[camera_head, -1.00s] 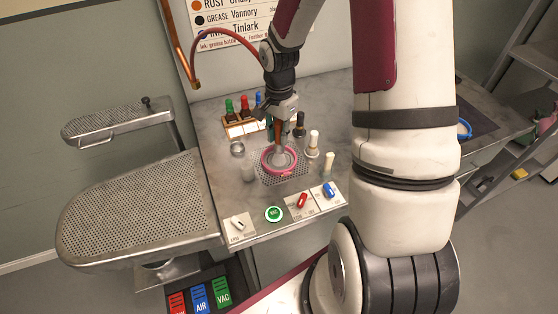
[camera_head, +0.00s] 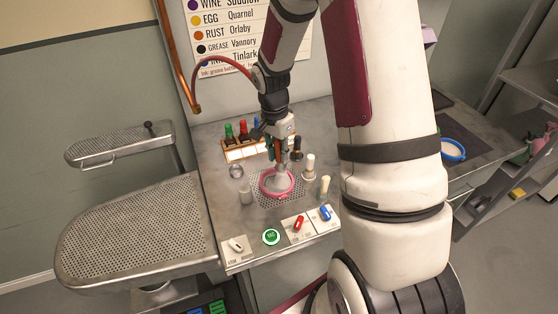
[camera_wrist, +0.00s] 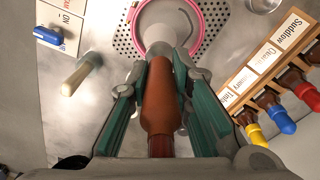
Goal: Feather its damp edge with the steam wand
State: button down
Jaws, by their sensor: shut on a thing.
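My gripper (camera_head: 280,150) is shut on the reddish-brown handle of the steam wand (camera_wrist: 163,95), and its green-padded fingers lie on both sides of it. The wand points down, and its pale flared head (camera_head: 281,182) is over the pink hoop (camera_head: 264,190) on the perforated plate. The hoop also shows at the top of the wrist view (camera_wrist: 198,14), partly cut off, with a thin curved line inside. The wand head hides much of the hoop's inside. I cannot tell whether it touches the cloth, and no damp edge can be made out clearly.
A rack (camera_head: 236,153) of colour-capped bottles stands behind. Switches and a green button (camera_head: 271,237) line the front. A perforated ironing board (camera_head: 140,235) lies left. A red hose (camera_head: 225,62) arches behind.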

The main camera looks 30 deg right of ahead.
jog(key=shift+h, duration=0.6)
jog(key=shift+d+r+p, duration=0.2)
jog(key=shift+r+p, duration=0.25)
jog(key=shift+r, duration=0.6)
jog(key=shift+d+r+p, duration=0.2)
jog(key=shift+r+p, duration=0.25)
jog(key=shift+r, duration=0.6)
jog(key=shift+f+b, duration=0.9)
jog(key=shift+f, duration=2.05)
jog(key=shift+w+a+b, duration=0.15)
jog(key=shift+w+b, duration=0.55)
jog(key=shift+w, duration=0.55)
jog(key=shift+w+a+b, duration=0.45)
jog(key=shift+w+a, duration=0.4)
jog(key=shift+w, duration=0.05)
